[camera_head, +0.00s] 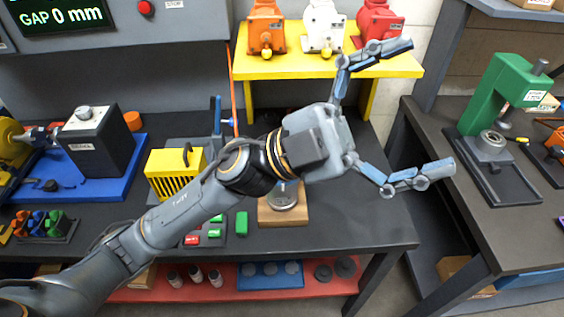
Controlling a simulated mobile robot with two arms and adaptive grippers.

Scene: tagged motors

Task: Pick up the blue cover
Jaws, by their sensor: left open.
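My left arm reaches in from the lower left across the dark bench, and my left gripper (424,110) is spread wide open. Its upper finger overlaps the yellow shelf in the picture, and its lower finger extends past the bench's right edge. Nothing is between the fingers. No thing in view is clearly a blue cover. A slim upright blue part (217,115) stands on the bench behind my arm, its lower portion partly hidden; I cannot tell what it is. My arm and gripper hide part of the bench's middle. My right gripper is not in view.
A yellow shelf (290,66) holds an orange motor (266,28), a white motor (323,26) and a red motor (377,22). A slotted yellow box (172,178) stands left of my arm. A green press (500,92) stands on the right bench, across a gap.

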